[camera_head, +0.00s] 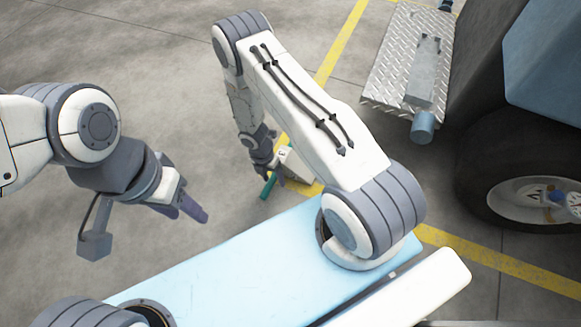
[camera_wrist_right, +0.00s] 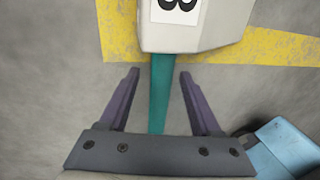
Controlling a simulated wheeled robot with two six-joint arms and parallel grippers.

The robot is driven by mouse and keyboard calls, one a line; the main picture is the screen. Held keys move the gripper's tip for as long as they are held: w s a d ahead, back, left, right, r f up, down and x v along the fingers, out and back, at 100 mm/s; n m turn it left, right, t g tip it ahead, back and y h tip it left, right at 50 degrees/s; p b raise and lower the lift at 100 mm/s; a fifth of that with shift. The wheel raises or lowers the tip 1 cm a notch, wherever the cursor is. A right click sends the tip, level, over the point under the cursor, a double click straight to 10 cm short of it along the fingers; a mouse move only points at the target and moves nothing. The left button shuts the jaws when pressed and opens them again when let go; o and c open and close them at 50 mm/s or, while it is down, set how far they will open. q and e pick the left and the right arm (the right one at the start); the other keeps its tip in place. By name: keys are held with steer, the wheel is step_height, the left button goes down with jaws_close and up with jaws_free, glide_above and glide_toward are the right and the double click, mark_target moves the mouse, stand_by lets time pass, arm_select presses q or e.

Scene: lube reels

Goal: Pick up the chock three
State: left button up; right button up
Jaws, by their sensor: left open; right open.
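The chock (camera_head: 298,168) is a pale grey block with a teal handle (camera_head: 268,187), on the floor by the yellow line. In the right wrist view the chock (camera_wrist_right: 195,28) is at the top, and its white label shows part of a black numeral. The teal handle (camera_wrist_right: 158,95) runs down between the two purple fingers of my right gripper (camera_wrist_right: 160,76). The fingers stand apart, with a gap on both sides of the handle. In the head view my right gripper (camera_head: 268,172) partly covers the chock. My left gripper (camera_head: 190,208) is open and empty, away from the chock.
A large black wheel (camera_head: 520,190) of a vehicle stands at the right, beside a metal tread step (camera_head: 385,75). Yellow lines (camera_head: 343,45) mark the concrete floor. My light blue base lies below. Floor left of the chock is clear.

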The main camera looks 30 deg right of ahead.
steer(key=shift+f, duration=0.1)
steer(key=shift+c, duration=0.2)
jaws_close()
steer(key=shift+w, duration=0.1)
stand_by(1.1)
